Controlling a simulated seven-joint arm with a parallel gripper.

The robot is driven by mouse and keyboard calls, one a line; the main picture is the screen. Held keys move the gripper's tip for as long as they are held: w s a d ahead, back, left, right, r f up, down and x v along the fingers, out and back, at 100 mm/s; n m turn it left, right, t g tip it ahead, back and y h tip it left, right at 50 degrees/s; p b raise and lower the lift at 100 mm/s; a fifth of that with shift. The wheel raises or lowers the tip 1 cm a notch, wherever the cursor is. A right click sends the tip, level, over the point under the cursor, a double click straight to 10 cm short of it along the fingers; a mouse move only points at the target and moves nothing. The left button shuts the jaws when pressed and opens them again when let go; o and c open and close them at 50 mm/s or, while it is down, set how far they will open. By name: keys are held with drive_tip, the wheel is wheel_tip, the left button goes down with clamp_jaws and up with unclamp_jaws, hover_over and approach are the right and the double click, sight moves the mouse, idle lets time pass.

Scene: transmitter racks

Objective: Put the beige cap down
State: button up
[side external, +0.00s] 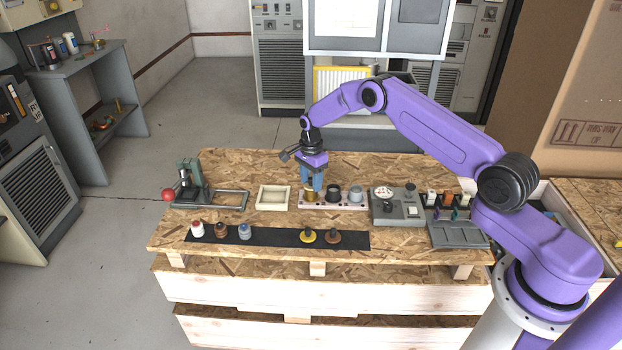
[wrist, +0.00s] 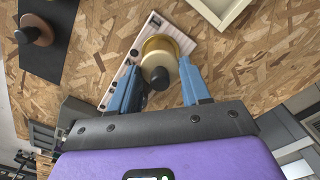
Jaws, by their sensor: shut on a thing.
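The beige cap (wrist: 155,62), a pale disc with a dark round knob, is between the blue fingers of my gripper (wrist: 158,90) in the wrist view. My gripper is shut on it. Just beyond the cap, and partly covered by it, is a gold cup (wrist: 178,40) at one end of a pale rack. In the side view my gripper (side external: 312,188) points down over the gold cup (side external: 312,196). The cap is not clear there, hidden by the fingers. I cannot tell whether it touches the cup.
The rack (side external: 345,205) also holds a dark cup (side external: 333,191) and a grey cup (side external: 356,193). An empty cream tray (side external: 273,207) stands to the left. A black mat (side external: 275,239) in front carries a yellow cap (side external: 307,236), a brown cap (side external: 333,237) and small jars. A grey meter box (side external: 398,206) stands right.

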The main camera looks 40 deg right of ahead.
sight(311, 178)
drive_tip(key=shift+f, duration=0.15)
drive_tip(key=o, duration=1)
drive_tip(key=shift+o, duration=0.2)
wheel_tip(311, 178, up, 13)
drive_tip(key=s+a+r+n, duration=0.6)
drive_tip(key=s+a+n, duration=0.2)
drive_tip(key=s, duration=0.2)
drive_tip(key=s+a+r+n, duration=0.6)
drive_tip(key=s+a+n, duration=0.1)
drive_tip(key=s+a, duration=0.25)
drive_tip(key=s+d+n, duration=0.3)
drive_tip(key=s+n, duration=0.4)
drive_tip(key=s, duration=0.7)
drive_tip(key=s+d+n, duration=0.4)
drive_tip(key=s+n, duration=0.4)
drive_tip(key=s, duration=0.6)
drive_tip(key=shift+r+n, duration=0.25)
drive_tip(key=shift+n, duration=0.05)
